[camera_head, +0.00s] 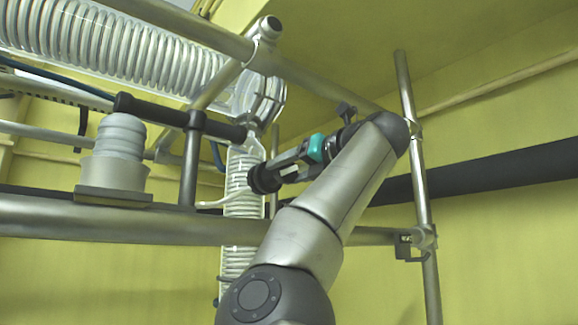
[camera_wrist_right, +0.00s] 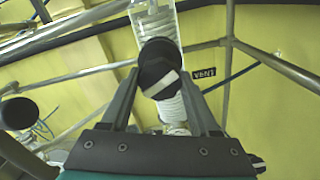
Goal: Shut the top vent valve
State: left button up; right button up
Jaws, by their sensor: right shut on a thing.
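The valve's black round knob (camera_head: 263,179) is in front of the vertical glass coil in the head view. In the right wrist view the knob (camera_wrist_right: 157,62) shows as a dark disc with a pale stripe across its face. My right gripper (camera_head: 278,172) reaches it from the right and is shut on it. In the right wrist view the two fingers of the gripper (camera_wrist_right: 159,88) lie on either side of the knob. The valve body behind the knob is mostly hidden. My left gripper is not in view.
A black crossbar handle (camera_head: 180,118) on a metal post stands left of the knob. A horizontal glass coil (camera_head: 110,45) runs above. A grey ribbed cap (camera_head: 121,140) stands on the metal rail (camera_head: 120,222). Metal frame bars (camera_head: 415,170) stand to the right.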

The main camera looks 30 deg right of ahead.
jog(key=shift+m, duration=2.2)
jog(key=o, duration=1.4)
jog(key=shift+s, duration=0.1)
jog(key=s+b, duration=0.1)
jog(key=s, duration=0.4)
jog(key=s+b, duration=0.2)
jog(key=s, duration=0.3)
jog(key=s+d+b, duration=0.1)
jog(key=s+b, duration=0.1)
jog(key=s, duration=0.3)
jog(key=shift+d, duration=0.1)
